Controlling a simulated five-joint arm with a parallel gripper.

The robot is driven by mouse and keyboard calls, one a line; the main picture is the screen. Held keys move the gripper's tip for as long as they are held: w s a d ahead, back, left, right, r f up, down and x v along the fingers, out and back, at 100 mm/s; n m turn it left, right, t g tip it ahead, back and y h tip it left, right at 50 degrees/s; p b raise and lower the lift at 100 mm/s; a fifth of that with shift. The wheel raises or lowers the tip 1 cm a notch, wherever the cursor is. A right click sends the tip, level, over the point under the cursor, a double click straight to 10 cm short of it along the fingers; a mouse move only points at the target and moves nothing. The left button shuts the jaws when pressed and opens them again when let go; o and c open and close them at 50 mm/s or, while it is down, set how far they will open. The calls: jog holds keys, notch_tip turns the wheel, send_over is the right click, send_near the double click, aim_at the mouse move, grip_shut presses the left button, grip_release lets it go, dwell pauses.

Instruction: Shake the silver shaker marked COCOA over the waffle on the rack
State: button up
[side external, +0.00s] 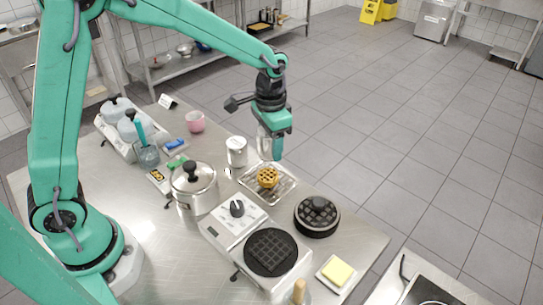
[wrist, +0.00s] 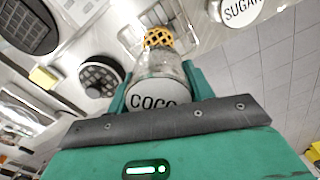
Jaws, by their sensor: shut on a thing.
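The silver shaker marked COCOA shows in the wrist view (wrist: 158,72) between my fingers, with "COCO" readable on its white label. In the side external view the shaker (side external: 263,146) is partly hidden by my green finger. My gripper (side external: 271,150) is shut on it and holds it above the rack; the gripper also shows in the wrist view (wrist: 158,88). The golden waffle (side external: 267,178) lies on the wire rack (side external: 286,191), just below the shaker. The waffle also shows beyond the shaker in the wrist view (wrist: 158,37). I cannot tell the shaker's exact tilt.
A second shaker (side external: 237,153), labelled SUGAR in the wrist view (wrist: 240,10), stands left of the rack. A lidded pot (side external: 195,190), a waffle iron (side external: 270,252), a round dark waffle plate (side external: 317,217) and a yellow block on a dish (side external: 337,271) stand nearby.

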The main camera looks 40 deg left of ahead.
jog(key=shift+s+d+m, duration=0.25)
jog(key=shift+d+m, duration=0.05)
jog(key=shift+d, duration=0.45)
jog(key=shift+f, duration=0.1)
jog(key=shift+f, duration=1.35)
jog(key=shift+a, duration=0.1)
